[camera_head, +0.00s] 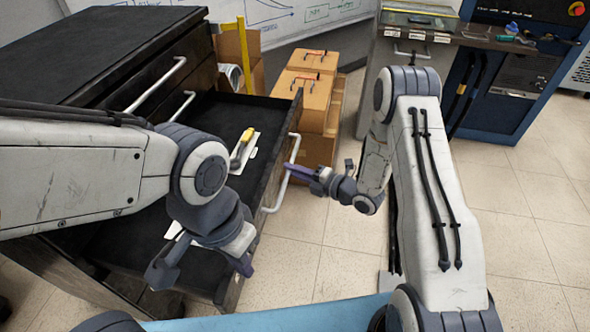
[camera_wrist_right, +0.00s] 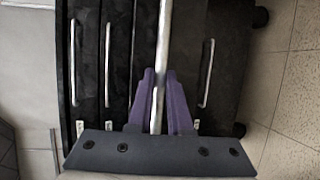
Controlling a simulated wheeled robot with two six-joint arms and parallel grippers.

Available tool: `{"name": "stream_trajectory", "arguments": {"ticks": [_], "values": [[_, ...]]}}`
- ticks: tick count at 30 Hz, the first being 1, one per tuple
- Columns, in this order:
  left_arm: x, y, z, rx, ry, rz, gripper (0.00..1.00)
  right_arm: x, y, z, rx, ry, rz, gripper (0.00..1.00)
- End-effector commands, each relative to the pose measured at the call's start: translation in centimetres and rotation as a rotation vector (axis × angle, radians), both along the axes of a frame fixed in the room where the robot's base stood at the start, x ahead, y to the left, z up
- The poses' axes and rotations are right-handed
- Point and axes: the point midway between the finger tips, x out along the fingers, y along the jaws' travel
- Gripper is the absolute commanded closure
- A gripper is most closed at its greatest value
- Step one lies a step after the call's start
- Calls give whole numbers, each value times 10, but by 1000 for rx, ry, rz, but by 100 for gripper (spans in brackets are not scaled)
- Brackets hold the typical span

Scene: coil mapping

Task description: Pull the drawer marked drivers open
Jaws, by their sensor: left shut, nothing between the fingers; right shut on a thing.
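A black cabinet (camera_head: 75,50) stands at the left. One of its drawers (camera_head: 205,118) is pulled well out, with its inside showing. I cannot read a drivers mark on it in either view. My right gripper (camera_head: 298,171) is shut on the drawer's silver bar handle (camera_head: 284,186). In the right wrist view the purple fingers (camera_wrist_right: 160,95) lie on both sides of the handle (camera_wrist_right: 164,40). My left gripper (camera_head: 210,268) is shut and empty, near the open drawer's near side. My left arm hides part of the drawer and cabinet.
A yellow-handled tool (camera_head: 242,148) lies in the drawer on a white piece. Cardboard boxes (camera_head: 305,95) stand behind the drawer. A bench with a blue cabinet (camera_head: 505,115) is at the back right. Tiled floor (camera_head: 525,200) is clear at the right.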

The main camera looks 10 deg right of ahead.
Motion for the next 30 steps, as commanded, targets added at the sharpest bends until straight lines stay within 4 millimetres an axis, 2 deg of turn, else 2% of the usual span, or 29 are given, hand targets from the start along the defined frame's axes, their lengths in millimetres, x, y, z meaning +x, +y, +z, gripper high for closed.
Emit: {"name": "stream_trajectory", "arguments": {"ticks": [7, 8, 9, 10, 20, 23, 30], "values": [[0, 0, 0, 0, 0, 0, 100, 3, -3, 1, -2, -5, -9, 100], [0, 0, 0, 0, 0, 0, 100, 3, -3, 1, -2, -5, -9, 71], [0, 0, 0, 0, 0, 0, 100, 3, -3, 1, -2, -5, -9, 56], [0, 0, 0, 0, 0, 0, 100, 2, -2, 1, -1, -4, -8, 53], [0, 0, 0, 0, 0, 0, 100, 0, -3, 1, 0, -1, -5, 53], [0, 0, 0, 0, 0, 0, 100, -6, -10, 2, -1, -1, -7, 53], [0, 0, 1, 0, 0, 0, 100, -36, -44, 11, 0, -1, -11, 53]]}}
